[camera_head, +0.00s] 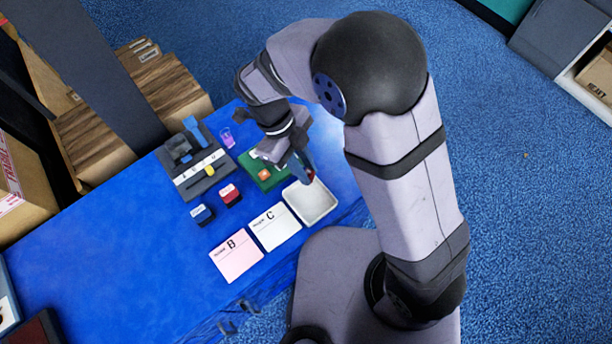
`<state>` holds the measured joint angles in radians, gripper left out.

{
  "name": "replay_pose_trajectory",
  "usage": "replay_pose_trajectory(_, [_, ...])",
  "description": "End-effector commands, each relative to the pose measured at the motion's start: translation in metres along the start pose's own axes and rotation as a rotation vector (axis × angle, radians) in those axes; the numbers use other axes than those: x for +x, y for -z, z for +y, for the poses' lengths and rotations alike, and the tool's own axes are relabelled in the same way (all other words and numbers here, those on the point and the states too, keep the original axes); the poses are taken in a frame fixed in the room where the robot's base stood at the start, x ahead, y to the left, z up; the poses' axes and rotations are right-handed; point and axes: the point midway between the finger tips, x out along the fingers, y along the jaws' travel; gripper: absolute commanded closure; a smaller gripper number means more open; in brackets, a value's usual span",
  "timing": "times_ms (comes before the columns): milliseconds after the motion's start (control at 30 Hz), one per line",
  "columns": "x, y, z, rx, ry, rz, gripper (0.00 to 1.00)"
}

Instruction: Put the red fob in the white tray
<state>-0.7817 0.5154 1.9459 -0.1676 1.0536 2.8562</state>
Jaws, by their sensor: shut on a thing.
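My gripper (305,171) points down at the back edge of the white tray and is shut on a small red thing, which looks like the red fob (311,178). Only a little of the fob shows beside the fingertips; the rest is hidden. The white tray (325,211) is shallow and lies on the blue table at its right side. The fob is over or just behind the tray's far edge; I cannot tell its height. The part of the tray floor that shows looks empty.
A green board (252,180) with an orange piece lies left of my gripper. A red box (230,195) and a blue box (202,215) stand further left, before a grey fixture (188,181). A purple cup (227,138) stands behind. Cards B (236,256) and C (274,227) lie left of the tray.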

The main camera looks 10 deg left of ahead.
Motion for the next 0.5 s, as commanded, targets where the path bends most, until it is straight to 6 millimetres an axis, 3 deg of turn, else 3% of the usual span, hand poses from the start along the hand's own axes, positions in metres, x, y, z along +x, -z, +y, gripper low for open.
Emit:
replay_pose_trajectory(267, [0.008,-0.004,0.0,0.0,0.001,0.0,1.0])
replay_pose_trajectory(500, [0.032,-0.013,0.0,-0.002,0.0,0.003,1.0])
